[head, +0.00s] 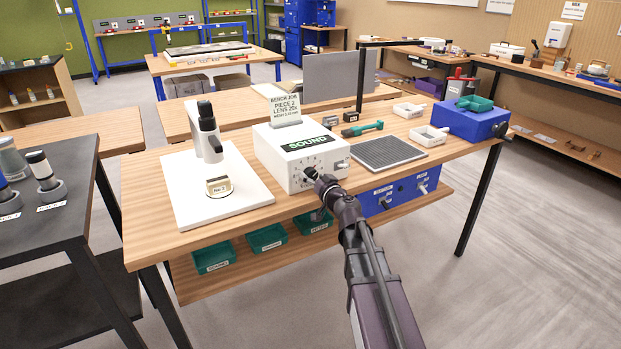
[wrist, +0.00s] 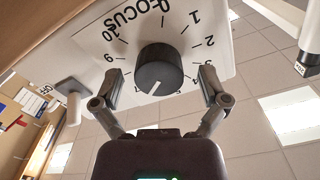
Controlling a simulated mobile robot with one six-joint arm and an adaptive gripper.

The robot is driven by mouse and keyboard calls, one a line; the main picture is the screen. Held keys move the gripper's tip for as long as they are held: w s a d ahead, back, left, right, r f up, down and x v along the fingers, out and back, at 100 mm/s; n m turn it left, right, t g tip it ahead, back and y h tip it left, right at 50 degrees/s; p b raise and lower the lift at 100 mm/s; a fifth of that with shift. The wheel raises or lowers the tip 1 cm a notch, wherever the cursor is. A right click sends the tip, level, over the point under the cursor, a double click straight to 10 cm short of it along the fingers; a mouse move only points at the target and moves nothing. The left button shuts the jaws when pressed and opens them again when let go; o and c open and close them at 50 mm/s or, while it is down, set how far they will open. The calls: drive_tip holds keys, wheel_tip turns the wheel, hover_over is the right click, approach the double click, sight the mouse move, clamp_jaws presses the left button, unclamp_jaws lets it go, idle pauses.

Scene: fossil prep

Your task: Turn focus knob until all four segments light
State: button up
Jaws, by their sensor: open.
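The white box (head: 290,165) on the bench carries a dial and a dark panel reading SOUND in green. In the wrist view its dark round focus knob (wrist: 159,68) sits under the word FOCUS, ringed by printed numbers and ticks. A pale pointer mark on the knob faces the lower part of the picture. My gripper (wrist: 162,88) is open, with one finger on each side of the knob and a gap showing on both sides. In the head view my gripper (head: 317,180) is at the box's front and covers part of the dial. I cannot make out four segments.
A white toggle (wrist: 72,88) by an OFF label is beside the knob. A microscope (head: 208,135) stands left of the box on a white base (head: 240,190). A dark grid mat (head: 388,153) and a blue box (head: 470,120) are to the right. Green bins (head: 267,238) sit below.

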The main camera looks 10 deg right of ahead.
drive_tip(key=v, duration=1.2)
idle(1.7)
drive_tip(key=shift+r, duration=0.1)
